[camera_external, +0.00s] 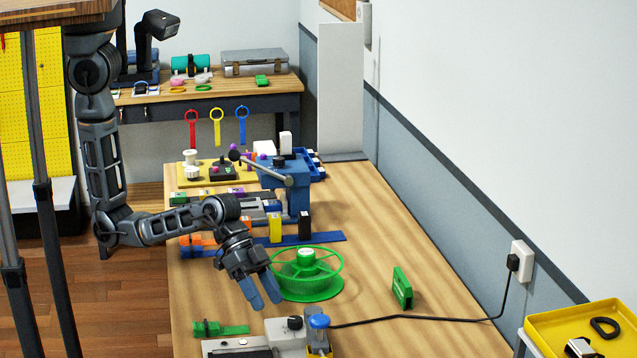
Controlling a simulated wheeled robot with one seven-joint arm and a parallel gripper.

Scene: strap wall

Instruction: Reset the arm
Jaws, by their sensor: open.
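My arm reaches in from the left over the long wooden table (420,270). My gripper (260,294) hangs above the table's near left part, with its two blue-grey fingers pointing down. The fingers are apart and nothing shows between them. A green spoked wheel (322,289) lies just right of the fingers; I cannot tell whether they touch it.
A blue vise (297,190) stands behind the wheel. A grey device with a blue knob (318,321) sits in front, its black cable running to a wall outlet (521,262). A green block (402,288) stands at right. A yellow tray (545,335) is at lower right.

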